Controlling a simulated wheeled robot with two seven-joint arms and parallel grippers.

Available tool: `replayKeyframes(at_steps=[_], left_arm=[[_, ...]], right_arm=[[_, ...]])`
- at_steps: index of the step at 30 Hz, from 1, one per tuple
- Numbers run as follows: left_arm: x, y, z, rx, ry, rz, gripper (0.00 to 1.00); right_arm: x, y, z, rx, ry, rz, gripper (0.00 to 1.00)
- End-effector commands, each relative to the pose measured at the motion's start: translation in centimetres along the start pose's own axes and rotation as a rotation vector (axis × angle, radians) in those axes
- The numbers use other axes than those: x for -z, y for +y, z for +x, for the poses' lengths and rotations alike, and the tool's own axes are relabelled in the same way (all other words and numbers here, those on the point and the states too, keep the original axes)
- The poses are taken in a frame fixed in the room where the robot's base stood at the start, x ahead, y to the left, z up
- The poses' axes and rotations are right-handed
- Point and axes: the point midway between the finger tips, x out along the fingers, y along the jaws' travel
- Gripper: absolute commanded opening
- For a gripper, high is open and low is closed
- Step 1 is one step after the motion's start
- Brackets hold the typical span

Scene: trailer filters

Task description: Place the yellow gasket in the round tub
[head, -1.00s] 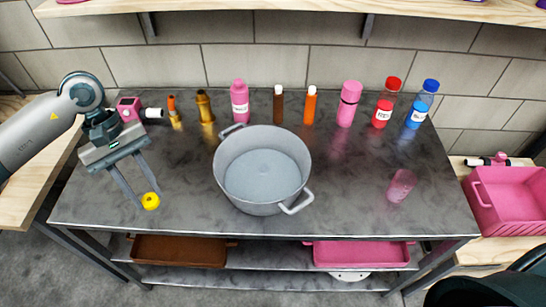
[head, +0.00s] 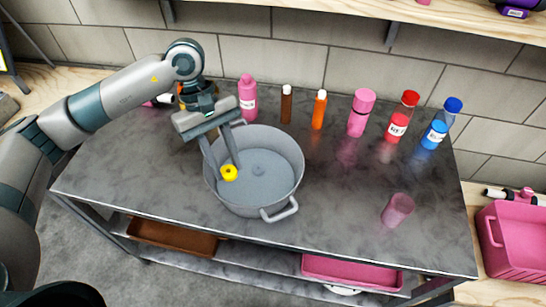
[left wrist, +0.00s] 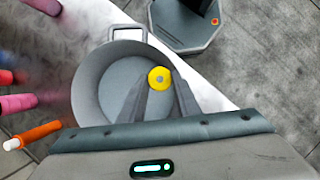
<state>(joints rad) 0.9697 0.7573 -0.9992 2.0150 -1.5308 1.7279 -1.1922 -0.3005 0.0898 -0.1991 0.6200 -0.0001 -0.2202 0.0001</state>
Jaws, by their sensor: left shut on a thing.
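The yellow gasket (head: 229,173) is a small ring held between the fingertips of my left gripper (head: 227,168). In the head view it shows over the left part of the round grey tub (head: 296,160). In the left wrist view the gasket (left wrist: 159,78) sits at the tips of my left gripper (left wrist: 160,84), in front of the inside of the tub (left wrist: 88,95). The gripper is shut on it and points down into the tub's opening. How far the gasket is above the tub floor is hard to tell. My right gripper is not in view.
Pink (head: 248,98), brown (head: 286,104), orange (head: 319,110) and other bottles stand in a row behind the tub. A clear pink cup (head: 397,209) stands to the right. A pink crate (head: 515,250) is at the far right. The table front (head: 330,232) is clear.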

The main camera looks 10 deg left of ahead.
Motion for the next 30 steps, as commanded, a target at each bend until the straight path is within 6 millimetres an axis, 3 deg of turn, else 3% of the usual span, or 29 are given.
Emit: replayKeyframes(at_steps=[10,21,30], left_arm=[[0.3,1.5,1.2,-0.207,-0.002,-0.498,0.06],[1.7,3.0,3.7,-0.413,-0.001,-0.996,0.06],[2.5,3.5,5.2,-0.504,-0.001,-1.217,0.06]], right_arm=[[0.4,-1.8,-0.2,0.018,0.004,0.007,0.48],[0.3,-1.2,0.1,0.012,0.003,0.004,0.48],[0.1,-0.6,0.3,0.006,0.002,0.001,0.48]])
